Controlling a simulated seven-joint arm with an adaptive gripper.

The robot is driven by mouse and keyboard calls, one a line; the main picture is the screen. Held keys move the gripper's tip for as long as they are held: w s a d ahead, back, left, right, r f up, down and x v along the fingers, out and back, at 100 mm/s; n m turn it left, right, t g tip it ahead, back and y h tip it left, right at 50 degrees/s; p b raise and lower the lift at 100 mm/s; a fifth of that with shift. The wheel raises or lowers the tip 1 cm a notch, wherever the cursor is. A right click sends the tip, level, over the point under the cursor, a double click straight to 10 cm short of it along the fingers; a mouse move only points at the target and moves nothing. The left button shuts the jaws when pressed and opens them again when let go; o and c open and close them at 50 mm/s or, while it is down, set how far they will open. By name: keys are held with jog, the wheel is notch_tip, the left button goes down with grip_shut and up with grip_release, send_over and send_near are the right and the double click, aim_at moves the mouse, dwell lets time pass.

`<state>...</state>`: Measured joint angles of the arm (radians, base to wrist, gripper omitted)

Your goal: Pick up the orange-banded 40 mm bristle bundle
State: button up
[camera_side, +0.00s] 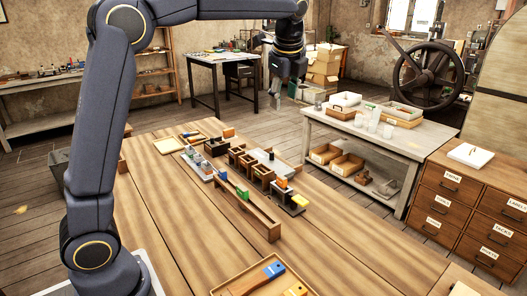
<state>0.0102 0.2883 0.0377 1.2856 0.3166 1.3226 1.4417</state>
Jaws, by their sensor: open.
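My gripper (286,88) hangs high above the far side of the wooden bench (165,215), pointing down, open and empty, well apart from everything on the bench. Several small orange things show. One orange piece (228,133) is at the back of the bench. Another orange piece (282,184) sits on a small dark and pale fixture at the right of the row of boxes. An orange-yellow block (297,290) lies in the front tray. The bristle bundles are too small to tell apart, so I cannot tell which piece is the 40 mm one.
Small wooden boxes (246,164) stand mid-bench beside a long wooden rack (250,213). A wooden tray (225,291) at the front holds a blue-ended tool (272,270). Bare bench lies at left and right. A side table (400,152) and labelled drawers (450,188) stand to the right.

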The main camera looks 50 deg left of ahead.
jog(key=w+a+f+m+g, duration=0.1)
jog(key=w+f+g, duration=0.1)
jog(key=w+f, duration=0.75)
send_near(282, 177)
jog(key=shift+g+y, duration=0.4)
jog(key=f, duration=0.3)
jog(key=w+f, duration=0.1)
jog(key=shift+a+f, duration=0.2)
jog(key=shift+a, duration=0.2)
jog(key=x, duration=0.6)
jog(key=shift+s+r, duration=0.1)
jog(key=shift+s, duration=0.1)
grip_shut()
